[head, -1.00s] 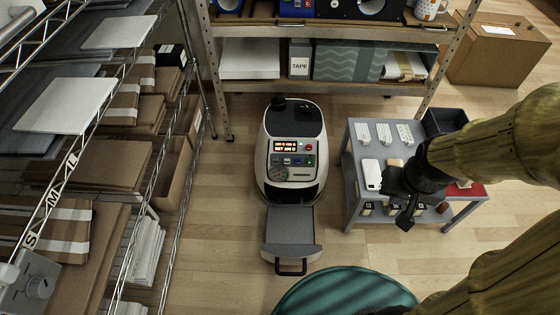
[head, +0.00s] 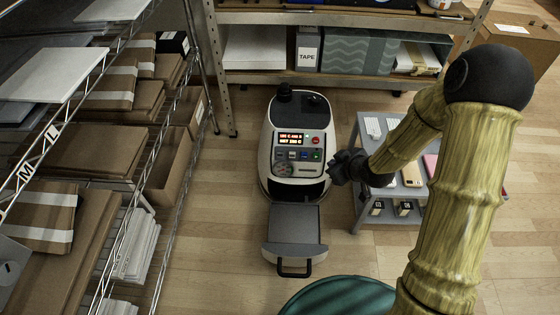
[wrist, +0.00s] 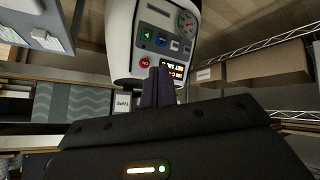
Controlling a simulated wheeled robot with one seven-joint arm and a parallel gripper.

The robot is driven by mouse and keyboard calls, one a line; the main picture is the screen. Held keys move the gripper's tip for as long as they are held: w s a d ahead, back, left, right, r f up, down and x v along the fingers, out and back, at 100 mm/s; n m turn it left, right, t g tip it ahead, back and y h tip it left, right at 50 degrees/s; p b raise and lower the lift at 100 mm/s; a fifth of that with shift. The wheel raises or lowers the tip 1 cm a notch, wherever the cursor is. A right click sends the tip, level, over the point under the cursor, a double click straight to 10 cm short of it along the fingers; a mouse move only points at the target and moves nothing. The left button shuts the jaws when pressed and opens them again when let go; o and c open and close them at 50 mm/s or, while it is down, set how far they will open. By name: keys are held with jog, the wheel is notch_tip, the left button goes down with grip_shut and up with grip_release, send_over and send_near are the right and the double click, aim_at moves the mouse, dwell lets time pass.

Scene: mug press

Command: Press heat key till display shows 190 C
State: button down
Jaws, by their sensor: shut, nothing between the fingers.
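The white and black press (head: 297,125) stands on the floor in the middle of the head view, its grey drawer (head: 292,225) pulled out in front. Its lit display (head: 291,138) shows two lines, too small to read surely. In the wrist view my shut, empty fingers (wrist: 162,85) point at the panel and hide part of the display (wrist: 178,72). The green key (wrist: 147,35) shows there.
A grey table (head: 365,198) with phones and cards stands right of the press, under my arm. A wire shelf (head: 165,195) with boxes is at the left. A shelf with a TAPE box (head: 307,50) stands behind. Floor between press and wire shelf is clear.

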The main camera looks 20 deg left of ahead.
aim_at(280, 155)
jog(key=s+a+f+n+t+y+b, duration=0.2)
jog(key=a+f+y+b, duration=0.5)
jog(key=a, duration=0.8)
notch_tip(280, 155, down, 5)
jog(key=n+t+y, duration=0.1)
jog(key=t+y, duration=0.1)
jog(key=y, duration=0.1)
jog(key=shift+s+a, duration=0.15)
jog(key=shift+a, duration=0.15)
jog(key=shift+f, duration=0.1)
jog(key=shift+w+a+f+b, duration=0.35)
jog(key=shift+w+b, duration=0.45)
jog(key=shift+w, duration=0.6)
jog(key=shift+w+a+f+b, duration=0.35)
jog(key=shift+w+b, duration=0.45)
jog(key=shift+w, duration=0.6)
jog(key=shift+w+a+f+b, duration=0.35)
jog(key=shift+w+b, duration=0.45)
jog(key=shift+w, duration=0.6)
jog(key=shift+w, duration=0.1)
jog(key=shift+w+f, duration=0.1)
jog(key=shift+w, duration=0.15)
